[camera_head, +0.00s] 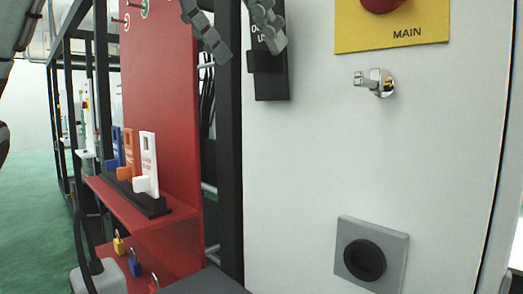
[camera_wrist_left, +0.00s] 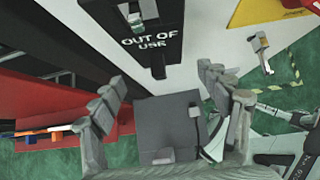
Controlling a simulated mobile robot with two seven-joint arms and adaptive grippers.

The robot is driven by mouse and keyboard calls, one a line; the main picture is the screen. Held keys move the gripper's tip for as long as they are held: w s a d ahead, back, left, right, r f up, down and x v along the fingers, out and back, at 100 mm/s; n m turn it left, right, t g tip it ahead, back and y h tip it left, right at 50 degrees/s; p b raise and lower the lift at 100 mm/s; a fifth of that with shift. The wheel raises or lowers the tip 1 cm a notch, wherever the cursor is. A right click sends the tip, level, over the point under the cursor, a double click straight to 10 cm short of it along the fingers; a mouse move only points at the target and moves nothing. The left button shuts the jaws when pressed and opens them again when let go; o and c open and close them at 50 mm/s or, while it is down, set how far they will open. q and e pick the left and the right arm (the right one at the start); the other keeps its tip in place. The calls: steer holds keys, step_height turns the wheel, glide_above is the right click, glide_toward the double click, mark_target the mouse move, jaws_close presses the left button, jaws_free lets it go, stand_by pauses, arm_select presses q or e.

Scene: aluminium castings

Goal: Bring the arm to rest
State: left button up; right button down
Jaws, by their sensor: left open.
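My left gripper (camera_head: 250,50) is at the top of the head view, in front of the white cabinet's left edge. Its fingers are spread with nothing between them. In the left wrist view the open fingers (camera_wrist_left: 160,80) stand on either side of a grey block-like shape. The black "OUT OF USE" tag (camera_head: 269,84) hangs on the cabinet, partly hidden by a finger in the head view. In the left wrist view the tag (camera_wrist_left: 150,42) lies beyond the fingertips, with a visible gap. My right gripper is not seen.
The white cabinet (camera_head: 300,180) carries a yellow MAIN plate (camera_head: 415,38), a metal hasp (camera_head: 376,82) and a black round knob (camera_head: 364,260). At left, a red board (camera_head: 160,80) has a shelf with several coloured tags and padlocks. Green floor lies open at far left.

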mark_target(250, 52)
arm_select(q)
steer(key=x, duration=0.3)
steer(key=shift+d, duration=0.1)
steer(key=shift+s+a+r, duration=0.3)
steer(key=shift+s+a, duration=0.1)
steer(key=shift+a, duration=0.05)
steer(key=shift+w, duration=0.1)
